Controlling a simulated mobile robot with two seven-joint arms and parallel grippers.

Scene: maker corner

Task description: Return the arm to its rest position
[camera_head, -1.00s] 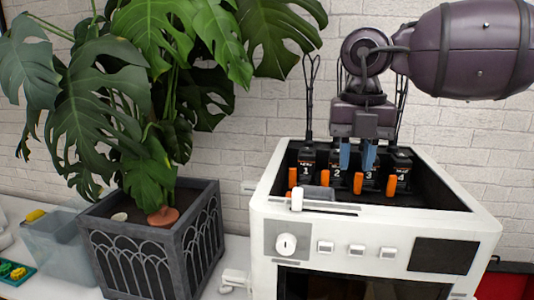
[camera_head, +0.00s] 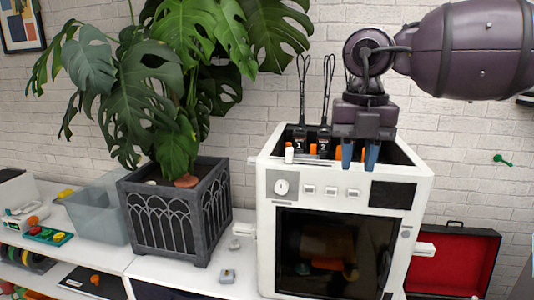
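My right arm comes in from the upper right. Its gripper (camera_head: 359,155) points down in front of the open top of a white machine (camera_head: 269,232). Its two blue-grey fingers are a little apart, with nothing visible between them. The fingers and wrist hide part of the row of black numbered modules with orange tabs; modules 1 (camera_head: 299,144) and 2 (camera_head: 324,146) show to the left of the gripper. My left gripper is not in view.
A large plant in a dark grey planter (camera_head: 180,216) stands left of the machine. A clear bin (camera_head: 97,213) is further left. An open black case with red lining (camera_head: 452,262) stands at right. Small grey parts lie on the white tabletop (camera_head: 190,282).

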